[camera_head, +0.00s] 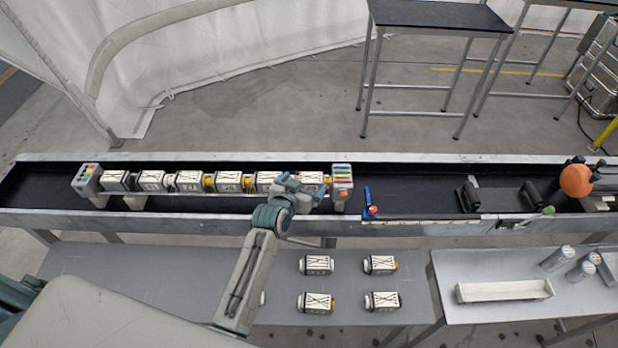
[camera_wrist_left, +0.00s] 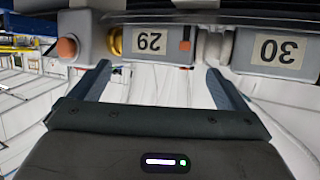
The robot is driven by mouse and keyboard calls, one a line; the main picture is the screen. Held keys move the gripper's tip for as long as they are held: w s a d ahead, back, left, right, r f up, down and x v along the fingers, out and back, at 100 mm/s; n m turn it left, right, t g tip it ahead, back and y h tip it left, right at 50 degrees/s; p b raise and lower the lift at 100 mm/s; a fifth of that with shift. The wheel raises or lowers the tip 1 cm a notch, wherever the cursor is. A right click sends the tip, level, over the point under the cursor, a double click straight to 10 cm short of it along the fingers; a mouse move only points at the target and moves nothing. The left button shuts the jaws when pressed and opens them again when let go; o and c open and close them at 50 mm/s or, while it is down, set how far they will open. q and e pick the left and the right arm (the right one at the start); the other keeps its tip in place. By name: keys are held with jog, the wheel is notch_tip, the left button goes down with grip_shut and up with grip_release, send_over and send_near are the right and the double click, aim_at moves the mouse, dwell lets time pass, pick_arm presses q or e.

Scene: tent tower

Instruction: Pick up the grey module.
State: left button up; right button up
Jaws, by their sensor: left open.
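Several grey modules with white labels stand in a row in the black trough, one of them at the left (camera_head: 152,181). More grey modules (camera_head: 317,264) lie on the grey table in front. I cannot tell which one the task means. My left gripper (camera_head: 302,190) is over the right part of the row and partly hides it. In the left wrist view the left gripper (camera_wrist_left: 158,75) is open, with nothing between its fingers. My right gripper is out of view.
End blocks with coloured strips stand at the row's left (camera_head: 87,180) and right (camera_head: 342,182). An orange ball (camera_head: 576,180) and dark brackets (camera_head: 468,195) are farther right. A white tray (camera_head: 503,291) and grey cylinders (camera_head: 557,258) are on the right table.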

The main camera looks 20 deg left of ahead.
pick_arm(q)
jog(key=shift+x, duration=1.25)
jog(key=shift+f, duration=0.1)
jog(key=shift+c, duration=0.5)
jog(key=c, duration=0.9)
